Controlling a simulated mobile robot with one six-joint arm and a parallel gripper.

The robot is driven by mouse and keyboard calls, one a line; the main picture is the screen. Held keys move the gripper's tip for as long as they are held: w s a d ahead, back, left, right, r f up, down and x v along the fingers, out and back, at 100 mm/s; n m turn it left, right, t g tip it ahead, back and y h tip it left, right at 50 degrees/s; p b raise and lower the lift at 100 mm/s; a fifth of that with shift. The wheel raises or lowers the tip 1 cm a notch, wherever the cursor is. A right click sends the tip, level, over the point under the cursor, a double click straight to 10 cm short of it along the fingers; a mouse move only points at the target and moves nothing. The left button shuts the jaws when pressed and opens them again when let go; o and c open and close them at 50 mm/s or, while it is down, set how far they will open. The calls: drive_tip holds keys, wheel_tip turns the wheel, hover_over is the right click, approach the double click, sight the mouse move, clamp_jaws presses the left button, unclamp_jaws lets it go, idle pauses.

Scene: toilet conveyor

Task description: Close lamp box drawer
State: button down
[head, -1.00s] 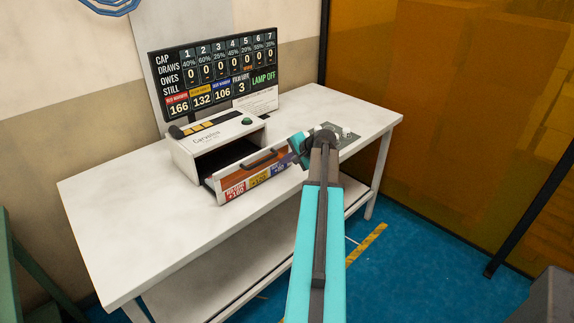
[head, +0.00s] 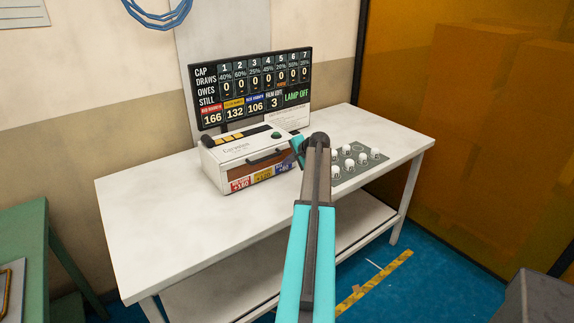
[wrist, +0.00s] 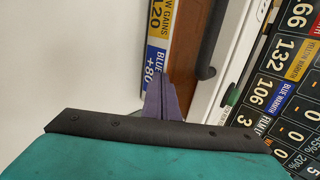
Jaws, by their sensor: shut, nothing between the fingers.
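The white lamp box (head: 240,152) stands on the table under the display board. Its brown-fronted drawer (head: 262,168) has a dark handle (head: 267,156) and coloured labels along the bottom. The drawer front looks flush with the box, with no opening visible above it. In the wrist view the drawer front (wrist: 184,45) and handle (wrist: 208,38) show beside my gripper (wrist: 162,84). Its purple fingers are shut and empty, pointing at the drawer front's labelled end. Whether they touch it I cannot tell.
The display board (head: 250,88) stands behind the box and reads "LAMP OFF". A grey plate with several white knobs (head: 362,160) lies right of my arm on the table. The white table (head: 150,215) is bare at left. A green bench (head: 25,235) is at far left.

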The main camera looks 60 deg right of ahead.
drive_tip(key=shift+s+d, duration=0.2)
drive_tip(key=shift+s, duration=0.2)
drive_tip(key=shift+s+a, duration=0.5)
drive_tip(key=shift+s, duration=0.15)
drive_tip(key=shift+s+a, duration=0.5)
drive_tip(key=shift+s, duration=0.4)
drive_tip(key=b+v, duration=0.2)
drive_tip(key=v, duration=0.8)
drive_tip(key=shift+w, duration=0.1)
